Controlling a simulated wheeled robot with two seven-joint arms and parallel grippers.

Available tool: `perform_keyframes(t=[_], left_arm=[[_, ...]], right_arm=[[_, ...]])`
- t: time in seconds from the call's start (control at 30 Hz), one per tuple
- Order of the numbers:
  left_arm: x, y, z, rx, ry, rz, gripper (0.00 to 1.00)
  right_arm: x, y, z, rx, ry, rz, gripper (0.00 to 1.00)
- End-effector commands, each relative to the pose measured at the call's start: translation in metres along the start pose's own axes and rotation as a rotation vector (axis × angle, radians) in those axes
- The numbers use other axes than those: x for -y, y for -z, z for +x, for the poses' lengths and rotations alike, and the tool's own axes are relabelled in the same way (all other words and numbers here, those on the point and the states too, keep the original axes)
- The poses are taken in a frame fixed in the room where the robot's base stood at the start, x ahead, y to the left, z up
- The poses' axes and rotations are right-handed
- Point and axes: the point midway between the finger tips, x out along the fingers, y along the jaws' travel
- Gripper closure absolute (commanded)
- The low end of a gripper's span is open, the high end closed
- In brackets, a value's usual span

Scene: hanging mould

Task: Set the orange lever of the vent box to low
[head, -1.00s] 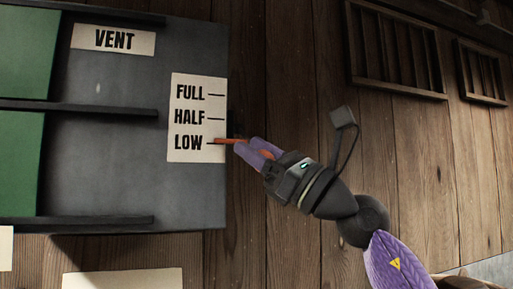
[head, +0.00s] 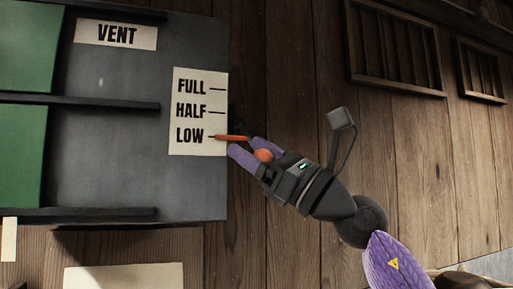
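The grey vent box (head: 110,170) fills the left of the head view. Its white scale label (head: 196,98) reads FULL, HALF and LOW from top to bottom. The orange lever (head: 232,138) sticks out at the box's right edge, and its thin pointer lies at the LOW mark. Its round orange knob (head: 263,155) shows between the purple fingers of my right gripper (head: 246,149). The fingers stand apart, with a gap around the knob; I cannot tell whether either touches it. My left gripper is not in view.
A VENT sign (head: 116,33) is at the box's top, with green panels (head: 20,155) and dark rails to the left. A plank wall (head: 300,70) with slatted vents (head: 397,47) stands behind. A pale sheet (head: 123,277) is below the box.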

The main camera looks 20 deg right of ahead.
Motion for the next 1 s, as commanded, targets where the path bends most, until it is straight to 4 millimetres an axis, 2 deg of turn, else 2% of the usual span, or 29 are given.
perform_keyframes(t=[0.03, 0.33, 0.43, 0.6, 0.7, 0.83, 1.0], left_arm=[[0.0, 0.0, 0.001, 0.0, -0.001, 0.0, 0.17], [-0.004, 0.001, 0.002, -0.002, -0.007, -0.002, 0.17], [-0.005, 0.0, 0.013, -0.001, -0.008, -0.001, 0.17], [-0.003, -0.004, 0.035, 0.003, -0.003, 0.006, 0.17], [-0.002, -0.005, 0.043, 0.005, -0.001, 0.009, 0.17], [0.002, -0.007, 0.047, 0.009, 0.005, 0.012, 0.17], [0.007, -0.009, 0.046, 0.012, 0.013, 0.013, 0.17]], right_arm=[[0.001, 0.006, -0.001, -0.013, 0.002, 0.005, 0.2], [0.002, 0.006, -0.004, -0.012, 0.006, 0.003, 0.2], [0.0, 0.008, -0.023, -0.013, 0.006, 0.001, 0.2], [-0.003, 0.005, -0.069, -0.009, 0.005, -0.002, 0.2], [-0.005, 0.002, -0.088, -0.005, 0.003, -0.002, 0.2], [-0.006, -0.003, -0.1, -0.001, 0.001, -0.002, 0.2], [-0.005, -0.006, -0.101, 0.002, 0.0, -0.004, 0.2]])
